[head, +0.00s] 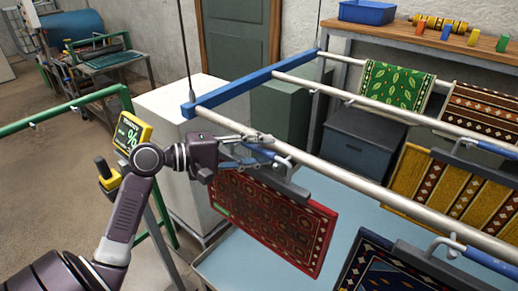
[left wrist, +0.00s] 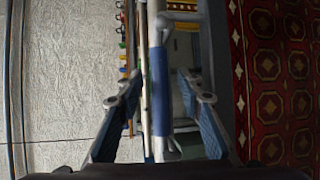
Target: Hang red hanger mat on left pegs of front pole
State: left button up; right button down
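The red hanger mat (head: 275,220) hangs below the left end of the front pole (head: 350,190). Its dark grey hanger bar (head: 288,186) runs along its top edge, and a light hook shows at the pole near a blue section (head: 262,152). My left gripper (head: 250,150) is at this blue section, just above the mat. In the left wrist view my left gripper (left wrist: 160,85) is open, with its fingers on either side of the blue section (left wrist: 158,95); the red mat (left wrist: 275,80) is to the right. I cannot tell whether the fingers touch anything. My right gripper is not in view.
A blue crossbar (head: 255,85) joins the poles at the left. A dark patterned mat (head: 385,268) hangs further right on the front pole. A yellow mat (head: 425,195) and a green mat (head: 395,85) hang on poles behind. A green rail (head: 65,107) stands left.

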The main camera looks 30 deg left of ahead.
pick_arm(q)
jog(key=v, duration=1.2)
jog(key=s+d+f+m+g+y, duration=0.25)
jog(key=d+f, duration=0.25)
jog(key=f, duration=0.6)
jog(key=s+d+f+m+g+y, duration=0.1)
jog(key=d+f+m+g, duration=0.25)
jog(key=f, duration=0.75)
jog(key=s+d+f+m+g+y, duration=0.45)
jog(key=s+d+f+m, duration=0.35)
jog(key=s+d+f, duration=0.3)
notch_tip(320, 180, down, 15)
jog(key=s+a+f+g+b, duration=0.1)
jog(key=s+f, duration=0.4)
jog(key=f, duration=0.6)
jog(key=s+a+f, duration=0.1)
jog(key=s+f, duration=0.5)
jog(key=f, duration=0.6)
jog(key=s+a+f+y, duration=0.1)
jog(key=s+a+f, duration=0.1)
jog(key=s+f, duration=0.3)
jog(key=s, duration=0.3)
jog(key=shift+s+f+m+g, duration=0.2)
jog(key=shift+s+m+g, duration=0.1)
jog(key=shift+g, duration=0.05)
